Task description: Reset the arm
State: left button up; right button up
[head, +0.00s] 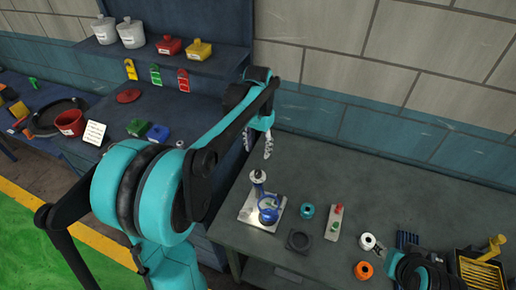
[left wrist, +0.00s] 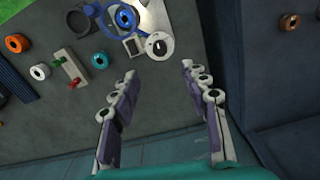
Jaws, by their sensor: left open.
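My left gripper (head: 258,153) is open and empty, its fingers pointing down above the back left of the grey bench (head: 338,185). The drum (left wrist: 124,18) and the post (left wrist: 159,46) lie beyond the fingertips there.
On the bench are a teal ring (head: 307,211), a block with red and green pegs (head: 335,223), a dark square holder (head: 298,240), a white ring (head: 367,241) and an orange ring (head: 363,270). A yellow tray (head: 480,272) stands right. A blue shelf unit (head: 215,55) stands left.

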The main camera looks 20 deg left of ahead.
pick_arm(q)
jog(key=s+d+f+t+b, duration=0.3)
jog(key=s+f+b, duration=0.3)
jog(key=s, duration=0.2)
jog(key=s+d+f+t+b, duration=0.4)
jog(key=s+d+f+b, duration=0.1)
jog(key=s, duration=0.4)
jog(key=shift+s+f+n+b, duration=0.15)
jog(key=shift+f+n+b, duration=0.3)
jog(key=shift+f, duration=0.5)
